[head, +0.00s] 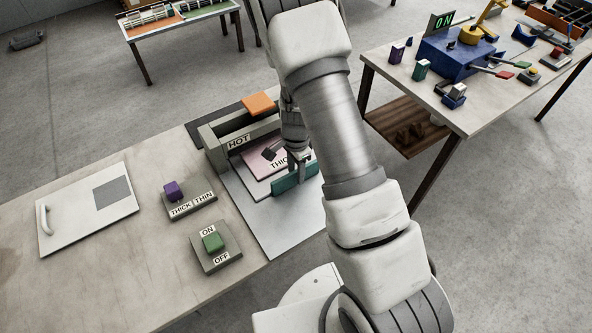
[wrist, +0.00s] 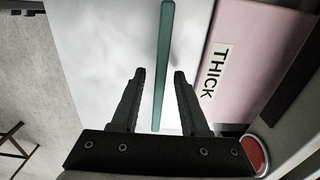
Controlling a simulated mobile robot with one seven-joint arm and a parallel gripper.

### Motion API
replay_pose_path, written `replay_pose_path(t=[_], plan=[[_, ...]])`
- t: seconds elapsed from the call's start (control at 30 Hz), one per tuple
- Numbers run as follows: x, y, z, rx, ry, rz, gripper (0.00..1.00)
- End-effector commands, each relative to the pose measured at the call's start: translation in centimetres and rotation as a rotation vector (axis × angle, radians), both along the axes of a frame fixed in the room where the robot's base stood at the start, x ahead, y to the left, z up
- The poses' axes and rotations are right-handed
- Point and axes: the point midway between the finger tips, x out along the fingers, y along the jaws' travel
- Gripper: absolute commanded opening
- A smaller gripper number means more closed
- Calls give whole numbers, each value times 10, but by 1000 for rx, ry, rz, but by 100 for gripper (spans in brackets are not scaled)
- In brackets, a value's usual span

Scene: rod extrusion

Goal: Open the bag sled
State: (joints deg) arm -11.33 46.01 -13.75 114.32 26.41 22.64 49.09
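The pink plate of the sled, labelled THICK (head: 259,158), lies in front of the grey HOT unit (head: 239,142); in the wrist view the plate (wrist: 255,50) is at the right. A teal bar handle (head: 297,179) runs along the front. My gripper (head: 297,172) is over this handle, partly hidden by my arm. In the wrist view my gripper (wrist: 160,72) is open, with one finger on each side of the teal bar (wrist: 162,60) and a gap at both sides. Whether the fingers reach down around it is hard to tell.
An orange block (head: 259,104) tops the HOT unit. Left on the bench are a THICK/THIN switch (head: 191,203) with a purple knob, an ON/OFF switch (head: 215,246) with a green knob, and a white panel with a handle (head: 86,211). Another table (head: 480,100) stands right.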

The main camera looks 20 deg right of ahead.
Motion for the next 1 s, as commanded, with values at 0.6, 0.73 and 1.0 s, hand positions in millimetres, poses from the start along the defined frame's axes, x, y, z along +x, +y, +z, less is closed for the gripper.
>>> replay_pose_path(t=[0.6,0.73,1.0], plan=[[0,0,0,0,0,0,0],[0,0,1,0,0,0,0],[0,0,1,0,0,0,0]])
